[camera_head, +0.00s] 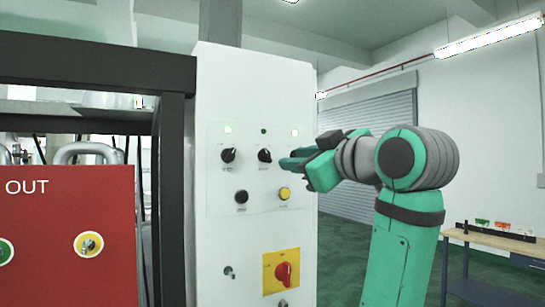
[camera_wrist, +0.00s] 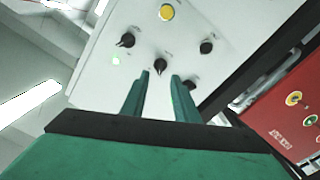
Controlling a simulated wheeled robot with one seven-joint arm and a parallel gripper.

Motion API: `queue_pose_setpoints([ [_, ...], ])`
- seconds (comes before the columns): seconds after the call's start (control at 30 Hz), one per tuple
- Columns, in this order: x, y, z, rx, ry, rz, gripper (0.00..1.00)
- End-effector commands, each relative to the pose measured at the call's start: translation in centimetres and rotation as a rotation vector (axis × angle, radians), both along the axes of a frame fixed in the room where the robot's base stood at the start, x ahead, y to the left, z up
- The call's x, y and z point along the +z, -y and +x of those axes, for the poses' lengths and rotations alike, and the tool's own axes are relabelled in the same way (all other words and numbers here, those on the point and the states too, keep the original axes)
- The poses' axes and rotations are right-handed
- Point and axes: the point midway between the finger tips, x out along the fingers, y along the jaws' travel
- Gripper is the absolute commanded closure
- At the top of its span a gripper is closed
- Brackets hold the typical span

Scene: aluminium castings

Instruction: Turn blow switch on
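The white control cabinet (camera_head: 215,80) carries a row of black rotary knobs. The left knob (camera_head: 228,155) and the middle knob (camera_head: 264,155) show in the head view; my gripper hides the right one. The labels are too small to read, so I cannot tell which is the blow switch. My gripper (camera_head: 285,163) points at the panel, close to the middle knob. In the wrist view my gripper (camera_wrist: 160,75) is open and empty, and the middle knob (camera_wrist: 161,64) appears between its fingertips. Contact cannot be told. The right knob (camera_wrist: 127,40) appears left of the fingers there.
Below the row are a black control (camera_head: 241,196) and a yellow button (camera_head: 284,193). A red rotary switch (camera_head: 283,273) sits lower on a yellow plate. The lamp (camera_head: 264,131) above the middle knob is dark; those either side are lit. A red panel (camera_head: 60,240) stands left.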

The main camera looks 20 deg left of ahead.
Motion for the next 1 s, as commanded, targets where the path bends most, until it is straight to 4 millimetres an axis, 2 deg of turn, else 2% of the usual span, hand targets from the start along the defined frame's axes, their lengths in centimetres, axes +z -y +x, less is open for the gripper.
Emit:
queue_pose_setpoints([
  [0.17,0.9,-0.4,-0.5,0.01,0.009,-0.011,0.73],
  [0.7,0.8,-7.0,4.6,0.009,0.007,-0.011,0.73],
  [1.0,0.8,-8.6,5.9,0.008,0.009,-0.01,0.73],
])
